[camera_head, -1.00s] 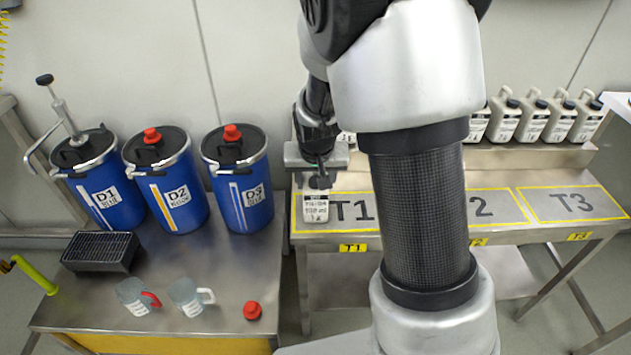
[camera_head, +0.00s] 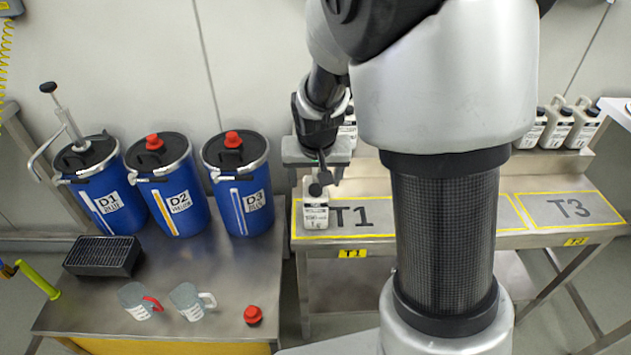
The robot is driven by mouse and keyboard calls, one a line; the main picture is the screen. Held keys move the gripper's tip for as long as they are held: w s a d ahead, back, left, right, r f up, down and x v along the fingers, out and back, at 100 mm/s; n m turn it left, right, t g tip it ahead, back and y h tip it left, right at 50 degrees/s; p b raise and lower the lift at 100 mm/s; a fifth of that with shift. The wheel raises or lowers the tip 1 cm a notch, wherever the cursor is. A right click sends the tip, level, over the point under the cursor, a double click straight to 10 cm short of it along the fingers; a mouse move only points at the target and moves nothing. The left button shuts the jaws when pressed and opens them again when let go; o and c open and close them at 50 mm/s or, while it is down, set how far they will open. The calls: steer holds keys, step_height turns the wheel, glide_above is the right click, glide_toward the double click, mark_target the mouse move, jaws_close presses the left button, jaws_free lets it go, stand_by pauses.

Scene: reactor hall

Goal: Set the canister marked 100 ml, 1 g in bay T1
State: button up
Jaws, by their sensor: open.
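A pale canister (camera_head: 316,212) with a dark cap and a small label stands upright at the left end of bay T1 (camera_head: 368,216), inside or on the yellow outline; I cannot tell exactly. Its label is too small to read in full. My gripper (camera_head: 318,172) is right above the canister, pointing down and open, and partly covers its top. Whether the fingers still flank the cap is hard to see. Bay T3 (camera_head: 570,209) lies bare on the right. My arm hides most of bay T2.
Several similar canisters (camera_head: 556,126) stand on the raised back shelf, partly hidden by my arm. At left, a steel table (camera_head: 90,312) holds blue drums (camera_head: 178,200), a black grated box (camera_head: 103,255), two jugs (camera_head: 188,300) and a red cap (camera_head: 253,315).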

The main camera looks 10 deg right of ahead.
steer(key=s+r+n+t+p, duration=0.1)
steer(key=s+r+n, duration=0.1)
steer(key=s+r, duration=1.7)
steer(key=s, duration=0.4)
steer(key=shift+d+y, duration=0.2)
steer(key=shift+y, duration=0.2)
